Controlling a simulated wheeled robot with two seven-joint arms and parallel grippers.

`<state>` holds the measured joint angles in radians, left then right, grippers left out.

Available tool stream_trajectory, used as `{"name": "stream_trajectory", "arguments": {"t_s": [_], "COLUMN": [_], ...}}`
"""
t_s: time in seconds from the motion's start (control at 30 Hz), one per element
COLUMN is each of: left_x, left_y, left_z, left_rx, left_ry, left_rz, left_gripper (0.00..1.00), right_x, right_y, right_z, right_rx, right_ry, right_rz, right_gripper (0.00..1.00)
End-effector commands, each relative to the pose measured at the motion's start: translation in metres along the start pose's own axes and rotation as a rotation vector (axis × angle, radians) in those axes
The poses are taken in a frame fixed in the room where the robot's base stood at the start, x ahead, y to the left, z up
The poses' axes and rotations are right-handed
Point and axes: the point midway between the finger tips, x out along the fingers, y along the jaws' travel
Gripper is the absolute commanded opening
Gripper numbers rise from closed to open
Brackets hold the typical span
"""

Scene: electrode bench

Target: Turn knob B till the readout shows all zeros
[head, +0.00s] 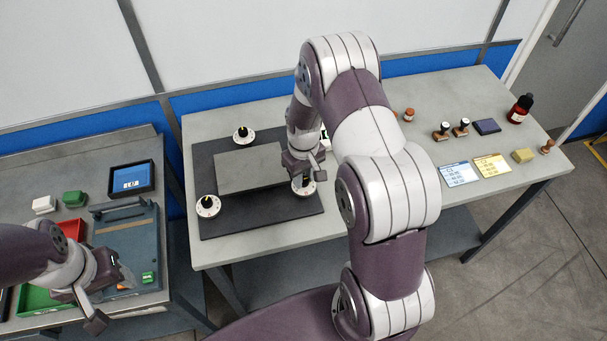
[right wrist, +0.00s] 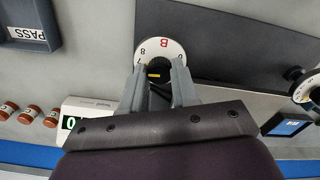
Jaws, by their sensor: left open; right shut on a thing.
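Knob B is a white dial (right wrist: 174,48) with a red letter B and black digits. In the right wrist view the fingers of my right gripper (right wrist: 158,82) are shut on its dark central grip, which has a yellow mark. In the head view my right gripper (head: 304,176) is over the same dial (head: 309,188), at the right of a dark plate. The readout (right wrist: 90,108) is a white box with green digits; only a 0 shows clearly, the rest is hidden by my gripper. My left gripper (head: 108,292) is open and empty over the left bench.
Two other knobs stand on the dark plate (head: 228,222), at the back (head: 243,134) and front left (head: 207,206). A blue-screened tablet (head: 131,178) is on the left bench.

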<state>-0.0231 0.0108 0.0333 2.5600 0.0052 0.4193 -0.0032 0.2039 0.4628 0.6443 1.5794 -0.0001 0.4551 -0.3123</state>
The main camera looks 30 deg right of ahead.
Motion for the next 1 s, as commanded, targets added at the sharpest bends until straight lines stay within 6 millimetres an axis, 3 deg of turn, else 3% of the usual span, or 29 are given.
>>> {"name": "stream_trajectory", "arguments": {"t_s": [0.73, 0.77, 0.8, 0.83, 1.0], "left_x": [-0.0004, -0.0004, -0.0004, -0.0004, -0.0003], "left_y": [0.0, 0.0, 0.0, 0.0, 0.0], "left_z": [-0.0001, 0.0, -0.0001, -0.0001, 0.0], "left_rx": [0.0, 0.0, 0.0, 0.0, 0.0], "left_ry": [0.0, 0.0, 0.0, 0.0, 0.0], "left_rz": [0.0, 0.0, 0.0, 0.0, 0.0], "left_gripper": [0.55, 0.55, 0.55, 0.55, 0.55], "right_x": [-0.0008, -0.0008, -0.0008, -0.0007, -0.0004], "right_y": [0.0004, 0.0004, 0.0003, 0.0003, 0.0001], "right_z": [-0.0007, -0.0007, -0.0007, -0.0007, -0.0003], "right_rx": [0.083, 0.083, 0.083, 0.083, 0.083], "right_ry": [0.002, 0.002, 0.002, 0.002, 0.001], "right_rz": [0.001, 0.001, 0.001, 0.001, 0.0], "right_gripper": [0.0, 0.36, 0.49, 0.55, 0.55]}}
